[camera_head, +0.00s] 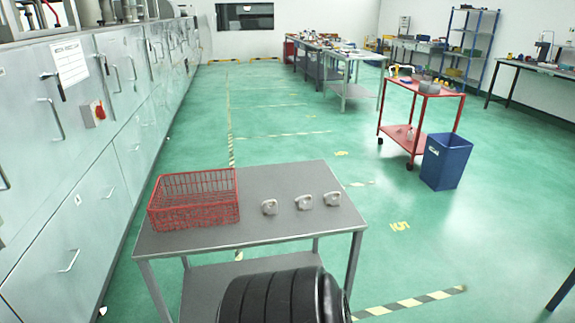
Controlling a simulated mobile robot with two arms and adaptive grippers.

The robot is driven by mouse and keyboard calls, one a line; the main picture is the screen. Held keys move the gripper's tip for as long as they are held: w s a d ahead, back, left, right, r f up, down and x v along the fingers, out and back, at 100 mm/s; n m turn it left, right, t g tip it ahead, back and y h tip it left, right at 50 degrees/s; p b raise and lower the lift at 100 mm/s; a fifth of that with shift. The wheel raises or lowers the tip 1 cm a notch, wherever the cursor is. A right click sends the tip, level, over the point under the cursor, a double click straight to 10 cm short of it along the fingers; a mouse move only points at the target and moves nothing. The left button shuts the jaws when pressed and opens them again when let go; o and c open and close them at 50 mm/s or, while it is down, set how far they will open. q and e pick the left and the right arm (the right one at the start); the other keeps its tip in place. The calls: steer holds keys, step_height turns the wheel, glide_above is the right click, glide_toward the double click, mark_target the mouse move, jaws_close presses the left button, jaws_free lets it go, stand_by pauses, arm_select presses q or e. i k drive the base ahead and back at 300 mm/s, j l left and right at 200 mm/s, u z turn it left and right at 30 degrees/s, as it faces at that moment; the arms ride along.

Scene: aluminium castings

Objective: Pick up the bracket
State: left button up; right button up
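Three small, light grey metal castings that look like brackets lie apart in a row on a grey metal table (285,179). The left bracket (269,207) is nearest the red basket, the middle bracket (304,202) lies beside it, and the right bracket (332,198) is close to the table's right edge. Each seems to have an opening or loop, but they are too small to make out in detail. Neither of my grippers is in view, and nothing is touching the brackets.
A red wire basket (194,213) stands on the table's left side and looks empty. Grey cabinets (75,160) line the left. A red cart (420,92) and a blue bin (446,162) stand farther back on the right. The green floor between is mostly clear.

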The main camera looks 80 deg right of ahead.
mark_target(332, 199)
steer(key=z, duration=2.85)
